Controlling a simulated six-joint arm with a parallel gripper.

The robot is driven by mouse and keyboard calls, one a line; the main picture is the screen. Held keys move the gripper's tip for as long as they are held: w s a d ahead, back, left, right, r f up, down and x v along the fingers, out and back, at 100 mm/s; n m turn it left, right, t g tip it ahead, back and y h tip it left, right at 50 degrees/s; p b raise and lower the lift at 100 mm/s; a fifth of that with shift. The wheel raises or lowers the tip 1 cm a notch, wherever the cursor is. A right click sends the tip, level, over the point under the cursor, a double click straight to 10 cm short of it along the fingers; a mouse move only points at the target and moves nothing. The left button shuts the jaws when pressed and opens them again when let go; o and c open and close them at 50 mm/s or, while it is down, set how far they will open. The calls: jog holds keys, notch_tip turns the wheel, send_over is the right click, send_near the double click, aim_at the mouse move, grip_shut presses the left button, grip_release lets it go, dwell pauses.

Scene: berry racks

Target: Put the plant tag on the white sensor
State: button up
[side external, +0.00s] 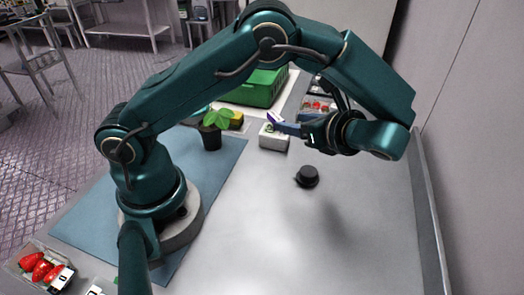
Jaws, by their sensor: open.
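The white sensor (272,141) is a small white block on the grey table, just right of the blue mat. A small purple-and-white piece, which looks like the plant tag (274,117), shows at the top of the sensor, beside my fingertips. It looks tilted; I cannot tell whether it rests on the sensor or touches a finger. My gripper (282,126) reaches in from the right, its blue fingers open over the sensor's top. The fingers hide part of the sensor and perhaps part of the tag.
A potted plant (211,133) and a yellow block (236,120) stand left of the sensor. A green crate (254,88) is behind. A black round knob-like object (307,177) sits in front. Strawberry punnets (318,105) are at the back right.

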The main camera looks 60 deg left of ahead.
jog(key=s+d+r+n+t+h, duration=0.2)
jog(key=s+r+n+t+h, duration=0.1)
jog(key=s+n+h, duration=0.3)
jog(key=s+d+r+n+t+h, duration=0.2)
jog(key=s+n+h, duration=0.4)
jog(key=n, duration=0.5)
jog(key=shift+s+d+r+t+h, duration=0.4)
jog(key=shift+s+d+r, duration=0.1)
jog(key=shift+d+r, duration=0.3)
